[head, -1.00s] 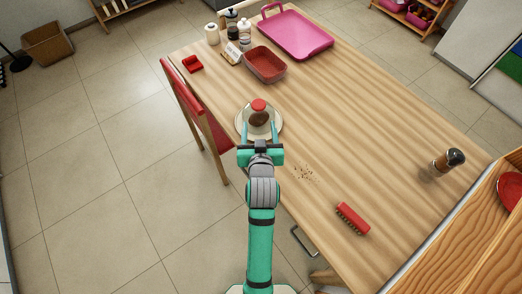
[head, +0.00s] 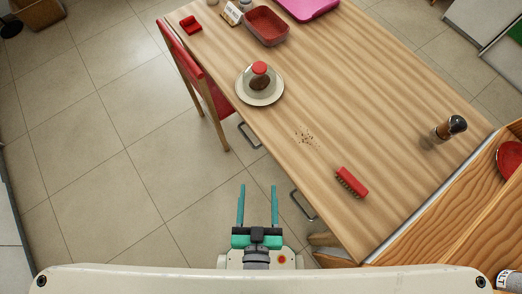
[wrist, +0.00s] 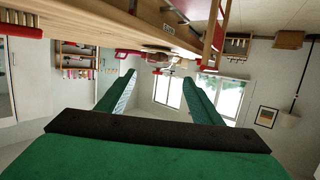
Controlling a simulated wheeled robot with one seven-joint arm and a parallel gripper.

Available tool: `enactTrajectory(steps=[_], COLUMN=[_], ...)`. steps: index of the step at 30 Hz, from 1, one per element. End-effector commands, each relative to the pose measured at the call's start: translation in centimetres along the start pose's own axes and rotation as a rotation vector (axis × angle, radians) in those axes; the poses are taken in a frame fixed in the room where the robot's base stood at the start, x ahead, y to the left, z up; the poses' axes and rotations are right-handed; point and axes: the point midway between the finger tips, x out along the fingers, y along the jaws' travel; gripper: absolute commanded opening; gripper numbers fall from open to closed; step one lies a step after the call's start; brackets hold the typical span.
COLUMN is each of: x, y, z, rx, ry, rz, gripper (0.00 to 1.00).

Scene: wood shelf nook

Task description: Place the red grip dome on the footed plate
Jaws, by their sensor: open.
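The clear dome with a red grip (head: 260,70) stands upright on the pale footed plate (head: 244,95), near the left edge of the wooden table. A brown item (head: 259,84) shows through the dome, under it. The dome appears to sit within the plate's rim. My gripper (head: 257,188) is open and empty, over the floor in front of the table and well apart from the dome and plate. In the wrist view the open fingers (wrist: 160,85) have nothing between them, and the scene looks upside down.
A red chair (head: 190,65) stands against the table's left side. A red brush (head: 351,182), crumbs (head: 307,137) and a dark-topped shaker (head: 450,127) are on the table (head: 360,90). A red container (head: 267,26) and a pink tray (head: 308,8) are farther back.

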Motion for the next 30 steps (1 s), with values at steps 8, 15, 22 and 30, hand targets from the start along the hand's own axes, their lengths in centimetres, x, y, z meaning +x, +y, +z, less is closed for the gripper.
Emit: enactTrajectory(steps=[8, 15, 22, 30], x=[-4.7, -5.0, -5.0, -5.0], y=[1.0, 1.0, 0.9, 0.9], z=[-0.8, -1.0, -0.9, -0.9], rx=[-0.017, -0.017, -0.017, -0.017], ry=[0.013, 0.017, 0.016, 0.016], rz=[-0.013, -0.014, -0.014, -0.014], gripper=[0.60, 0.60, 0.60, 0.53])
